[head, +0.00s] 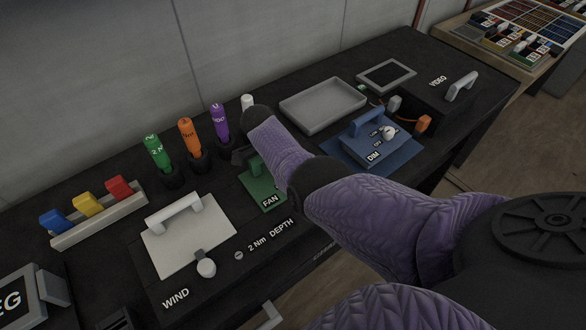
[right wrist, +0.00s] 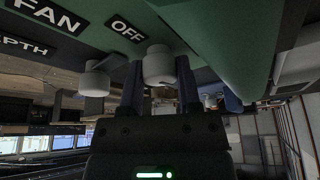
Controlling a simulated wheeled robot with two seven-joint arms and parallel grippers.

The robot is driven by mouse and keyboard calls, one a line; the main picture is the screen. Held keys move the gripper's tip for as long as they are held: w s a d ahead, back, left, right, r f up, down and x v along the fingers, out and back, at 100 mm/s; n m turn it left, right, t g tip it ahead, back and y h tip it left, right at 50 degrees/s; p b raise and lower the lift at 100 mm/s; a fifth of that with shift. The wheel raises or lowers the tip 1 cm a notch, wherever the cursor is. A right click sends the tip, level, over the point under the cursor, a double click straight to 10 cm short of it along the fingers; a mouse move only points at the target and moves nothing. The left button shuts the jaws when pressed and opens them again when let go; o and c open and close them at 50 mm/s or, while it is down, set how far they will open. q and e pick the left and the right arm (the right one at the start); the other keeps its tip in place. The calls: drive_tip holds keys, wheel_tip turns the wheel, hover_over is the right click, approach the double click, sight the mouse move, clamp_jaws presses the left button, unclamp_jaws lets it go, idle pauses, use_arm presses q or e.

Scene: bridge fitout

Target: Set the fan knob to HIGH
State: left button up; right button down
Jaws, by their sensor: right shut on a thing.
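The green fan panel (head: 256,186) with its FAN label (head: 270,201) lies mid-console in the head view, mostly hidden behind my right arm. In the right wrist view the green panel fills the top, with the FAN label (right wrist: 46,14) and an OFF label (right wrist: 128,31). A white round fan knob (right wrist: 159,66) sits between the dark fingers of my right gripper (right wrist: 157,88), just beside the OFF label. My right gripper is shut on this knob. Its fingertips are hidden by my arm in the head view. The other label positions, including HIGH, are not visible. My left gripper is not in view.
A second white knob (right wrist: 95,80) is left of my fingers in the right wrist view. Purple (head: 220,120), orange (head: 188,135) and green (head: 156,150) handled tools stand behind the panel. The blue DIM panel (head: 372,148) and an empty grey tray (head: 322,106) are right.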

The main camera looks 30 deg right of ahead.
drive_tip(key=c, duration=0.6)
unclamp_jaws()
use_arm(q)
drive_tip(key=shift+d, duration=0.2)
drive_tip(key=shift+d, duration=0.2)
